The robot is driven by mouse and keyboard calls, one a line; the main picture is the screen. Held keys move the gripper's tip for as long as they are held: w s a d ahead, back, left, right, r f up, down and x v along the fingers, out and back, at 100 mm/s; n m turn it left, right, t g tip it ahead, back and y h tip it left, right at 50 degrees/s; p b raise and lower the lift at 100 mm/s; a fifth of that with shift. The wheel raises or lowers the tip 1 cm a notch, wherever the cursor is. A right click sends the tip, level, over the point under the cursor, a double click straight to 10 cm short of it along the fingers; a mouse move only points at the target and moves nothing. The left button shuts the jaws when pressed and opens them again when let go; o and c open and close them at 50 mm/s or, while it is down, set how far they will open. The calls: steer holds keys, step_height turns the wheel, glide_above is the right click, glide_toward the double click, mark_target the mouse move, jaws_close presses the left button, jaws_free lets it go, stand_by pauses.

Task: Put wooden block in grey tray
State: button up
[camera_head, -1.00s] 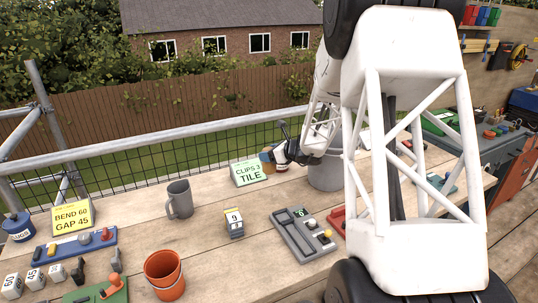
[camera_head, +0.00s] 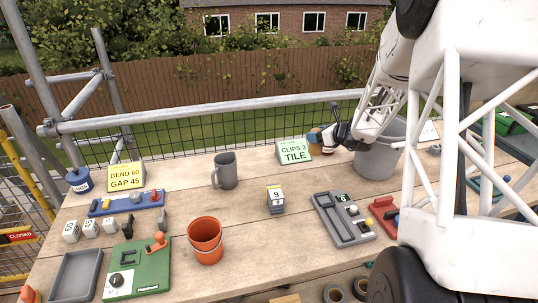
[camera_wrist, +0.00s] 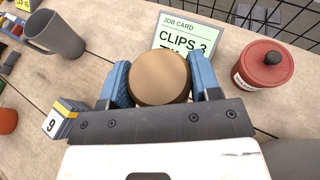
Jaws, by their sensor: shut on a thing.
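My gripper (camera_wrist: 160,84) is shut on the wooden block (camera_wrist: 159,76), a tan piece with a round end, held between its blue fingers. In the head view my gripper (camera_head: 320,133) and the wooden block (camera_head: 313,137) are at the back of the bench, by the green job card. Whether the block touches the bench is unclear. The grey tray (camera_head: 57,270) lies at the front left of the bench, far from my gripper. It looks empty and is not in the wrist view.
A grey mug (camera_head: 226,172), an orange bucket (camera_head: 205,241) and a numbered block (camera_head: 275,199) stand between my gripper and the tray. A green panel with a lever (camera_head: 143,270) lies beside the tray. A red lidded pot (camera_wrist: 264,66) is right of my gripper.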

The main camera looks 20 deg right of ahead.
steer(key=shift+r, duration=0.1)
steer(key=shift+r, duration=0.55)
step_height(320, 180, up, 4)
steer(key=s+a+n+g+y, duration=0.2)
steer(key=s+a, duration=0.1)
steer(key=a, duration=1.1)
steer(key=s+a+n+g+y, duration=0.1)
steer(key=s+a+n+g, duration=0.15)
steer(key=a, duration=1.15)
steer(key=s+a+n+g+y, duration=0.15)
steer(key=s+a, duration=0.25)
steer(key=a, duration=1)
steer(key=s+a+n+g+y, duration=0.2)
steer(key=s+a+n+g, duration=0.6)
steer(key=s+a, duration=2.1)
step_height(320, 180, down, 10)
steer(key=d, duration=0.1)
steer(key=shift+s+d+r, duration=0.25)
steer(key=shift+s, duration=0.05)
